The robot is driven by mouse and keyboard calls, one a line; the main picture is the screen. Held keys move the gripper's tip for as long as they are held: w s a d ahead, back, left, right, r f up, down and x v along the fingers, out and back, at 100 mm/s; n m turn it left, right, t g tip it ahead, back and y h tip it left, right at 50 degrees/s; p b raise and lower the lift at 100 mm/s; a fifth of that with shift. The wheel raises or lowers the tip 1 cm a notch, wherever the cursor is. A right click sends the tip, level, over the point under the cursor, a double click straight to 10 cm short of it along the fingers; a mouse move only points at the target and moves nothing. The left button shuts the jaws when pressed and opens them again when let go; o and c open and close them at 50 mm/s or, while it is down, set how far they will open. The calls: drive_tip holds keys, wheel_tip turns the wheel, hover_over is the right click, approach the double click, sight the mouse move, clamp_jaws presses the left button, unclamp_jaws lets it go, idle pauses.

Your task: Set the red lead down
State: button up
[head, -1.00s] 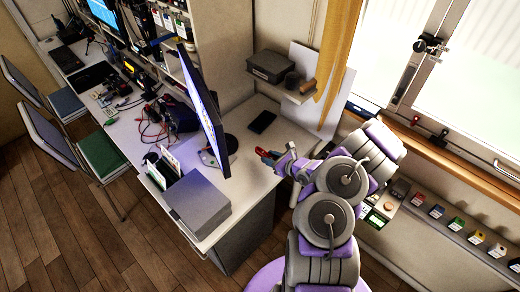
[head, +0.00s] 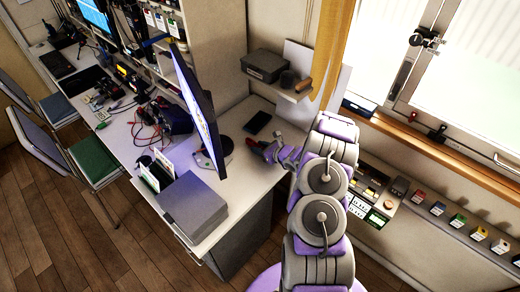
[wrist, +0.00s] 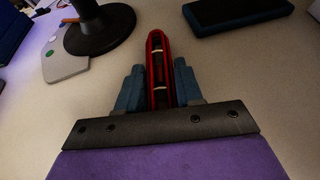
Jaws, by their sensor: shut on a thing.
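The red lead (wrist: 157,50) shows in the wrist view as a narrow red loop with a dark middle and pale bands. My gripper (wrist: 157,85) is shut on it, with one blue-grey finger on each side. The lead points away from me, above or against the pale desk top; I cannot tell whether it touches. In the head view my gripper (head: 268,151) is over the desk (head: 245,178), right of the monitor. The lead is small and mostly hidden there.
The monitor (head: 196,105) stands left of my gripper, its round base (wrist: 100,25) close by. A dark phone-like slab (head: 257,123) lies behind, also in the wrist view (wrist: 238,12). A grey box (head: 190,205) sits at the front left. Bare desk surrounds the lead.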

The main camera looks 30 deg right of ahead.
drive_tip(key=shift+a, duration=0.25)
drive_tip(key=o, duration=1)
drive_tip(key=shift+d, duration=0.2)
drive_tip(key=shift+o, duration=0.2)
